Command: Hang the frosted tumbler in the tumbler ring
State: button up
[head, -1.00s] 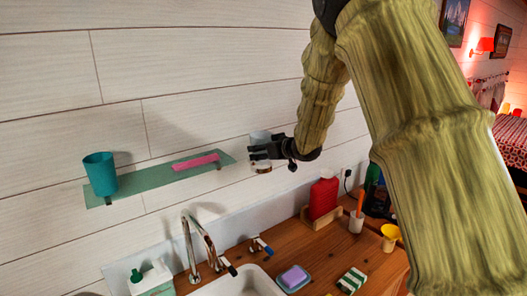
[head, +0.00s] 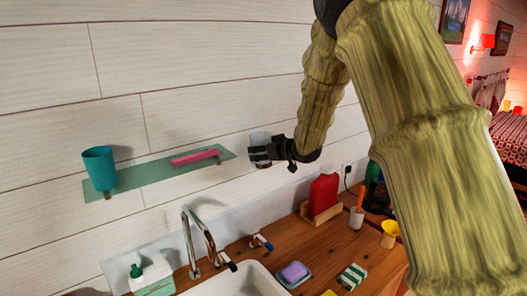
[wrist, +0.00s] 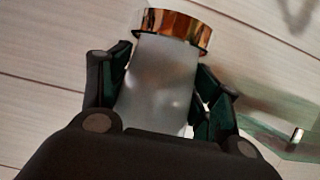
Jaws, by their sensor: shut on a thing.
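The pale frosted tumbler (wrist: 160,85) is held between my gripper's two fingers, and its top shows above the gripper in the head view (head: 260,136). My gripper (head: 259,153) is shut on its sides, near the wall right of the glass shelf; its fingers also show in the wrist view (wrist: 160,90). A shiny copper-coloured band, seemingly the tumbler ring (wrist: 175,29), is at the tumbler's far end in the wrist view. The tumbler's end appears to meet or enter it; I cannot tell how deep. In the head view my gripper mostly hides the ring.
The glass shelf (head: 137,177) left of my gripper carries a teal cup (head: 99,171) and a pink bar (head: 195,157). Below are a faucet (head: 205,240), a sink (head: 240,281), a red bottle (head: 323,193) and a wooden counter (head: 300,244). The wall is close behind my gripper.

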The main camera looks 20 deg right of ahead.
jog(key=shift+f, duration=0.3)
jog(key=o, duration=1.3)
jog(key=shift+c, duration=0.2)
jog(key=shift+s, duration=0.1)
jog(key=v, duration=1.1)
jog(key=shift+s+d+r, duration=0.2)
jog(key=shift+s+d, duration=0.05)
jog(key=shift+s, duration=0.05)
